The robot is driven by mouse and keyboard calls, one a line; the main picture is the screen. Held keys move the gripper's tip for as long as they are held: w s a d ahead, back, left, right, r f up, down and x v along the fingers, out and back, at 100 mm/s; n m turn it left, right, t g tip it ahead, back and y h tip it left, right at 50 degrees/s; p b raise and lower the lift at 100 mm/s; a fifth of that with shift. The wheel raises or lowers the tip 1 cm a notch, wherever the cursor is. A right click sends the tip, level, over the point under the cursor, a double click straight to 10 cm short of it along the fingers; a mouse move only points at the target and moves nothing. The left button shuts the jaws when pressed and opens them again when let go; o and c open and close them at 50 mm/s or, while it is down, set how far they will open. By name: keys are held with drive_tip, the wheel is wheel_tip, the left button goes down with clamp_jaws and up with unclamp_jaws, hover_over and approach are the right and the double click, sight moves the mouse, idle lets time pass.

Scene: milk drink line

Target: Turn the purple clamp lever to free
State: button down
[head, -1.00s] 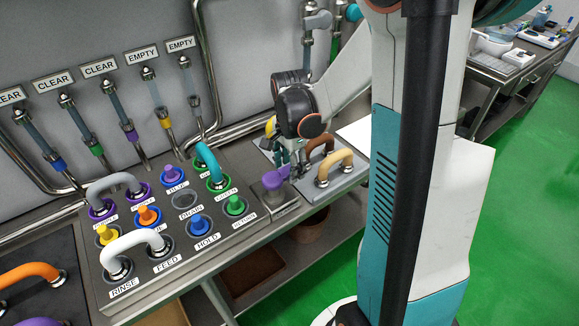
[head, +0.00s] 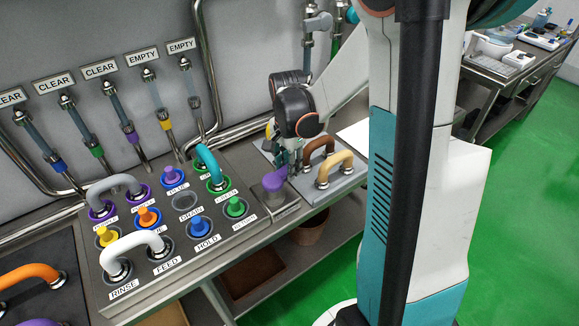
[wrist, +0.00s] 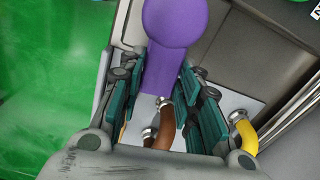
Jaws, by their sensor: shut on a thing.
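The purple clamp lever (head: 275,181) stands on a small grey metal block at the right end of the button panel. In the wrist view the purple lever (wrist: 172,45) has a round knob end at the top and a flat arm running down between my fingers. My gripper (wrist: 165,88) is shut on that arm, with a green-padded finger on each side. In the head view my gripper (head: 284,160) is small and partly hidden by its own wrist, just behind and right of the lever. The free mark is not readable.
A brown handle (head: 318,149) and a tan handle (head: 335,168) stand on a plate close to the right of my gripper. The panel with coloured buttons and a white handle (head: 133,246) lies to the left. Pipes run along the wall behind.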

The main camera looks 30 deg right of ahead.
drive_tip(key=w+n, duration=0.1)
drive_tip(key=n, duration=0.1)
drive_tip(key=w+a+n, duration=0.1)
drive_tip(key=n, duration=0.2)
drive_tip(key=w+n, duration=0.1)
drive_tip(key=a+n, duration=0.1)
drive_tip(key=n, duration=0.1)
drive_tip(key=shift+w, duration=0.25)
drive_tip(key=a+n, duration=0.1)
drive_tip(key=n, duration=0.1)
drive_tip(key=w+a+n, duration=0.1)
drive_tip(key=n, duration=0.1)
drive_tip(key=shift+n+b, duration=0.3)
drive_tip(key=shift+w+a+n, duration=0.1)
drive_tip(key=shift+a+n, duration=0.4)
drive_tip(key=shift+n, duration=0.45)
drive_tip(key=shift+a+n, duration=0.5)
drive_tip(key=shift+n, duration=0.45)
drive_tip(key=c, duration=1.2)
unclamp_jaws()
drive_tip(key=shift+o, duration=0.2)
wheel_tip(320, 180, up, 12)
